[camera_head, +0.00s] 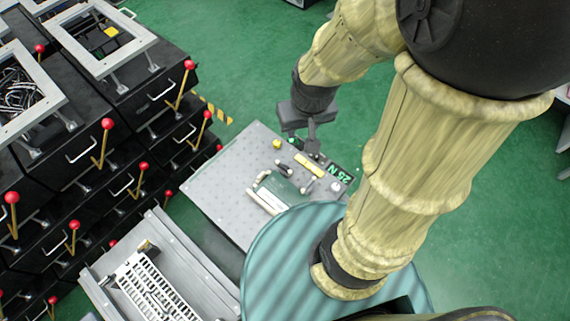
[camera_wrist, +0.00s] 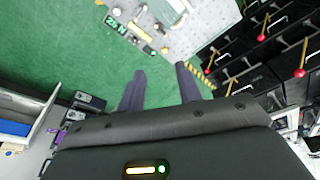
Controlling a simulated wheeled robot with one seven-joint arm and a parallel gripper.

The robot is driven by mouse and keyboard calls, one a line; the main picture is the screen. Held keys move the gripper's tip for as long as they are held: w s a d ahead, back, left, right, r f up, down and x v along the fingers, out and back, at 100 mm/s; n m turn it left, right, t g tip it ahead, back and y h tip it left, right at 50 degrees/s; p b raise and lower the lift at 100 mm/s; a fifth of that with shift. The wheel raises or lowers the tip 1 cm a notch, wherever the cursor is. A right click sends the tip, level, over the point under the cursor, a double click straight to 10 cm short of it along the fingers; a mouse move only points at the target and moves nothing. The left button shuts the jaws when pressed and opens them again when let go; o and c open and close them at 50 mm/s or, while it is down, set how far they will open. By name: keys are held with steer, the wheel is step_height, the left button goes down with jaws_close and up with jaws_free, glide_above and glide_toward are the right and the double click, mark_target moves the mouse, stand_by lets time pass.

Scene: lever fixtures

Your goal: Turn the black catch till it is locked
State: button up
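My gripper (camera_head: 311,132) is above the far right edge of a grey perforated table (camera_head: 222,184). In the wrist view its two fingers (camera_wrist: 160,70) stand apart with nothing between them, and green floor shows beyond. A small dark lever-like part (camera_head: 284,169) on the table, left of a yellow bar (camera_head: 308,166), looks like the black catch. It is too small to tell its angle or whether it is locked. My gripper is apart from it, farther back. The fixture also shows at the top of the wrist view, where I cannot pick out the catch clearly.
A dark plate marked "25 N" (camera_head: 340,174) lies at the table's right edge. A yellow knob (camera_head: 277,144) and a green block with a pale handle (camera_head: 275,193) are nearby. Black drawer units (camera_head: 70,150) with red-knobbed levers stand at left.

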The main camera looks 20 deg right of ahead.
steer(key=n+g+b, duration=0.3)
steer(key=n+b, duration=0.4)
steer(key=b, duration=1.1)
glide_above(285, 167)
step_height(285, 167, down, 33)
steer(key=shift+f, duration=0.2)
step_height(285, 167, down, 17)
steer(key=shift+f+b, duration=0.1)
steer(key=shift+b, duration=0.9)
jaws_close()
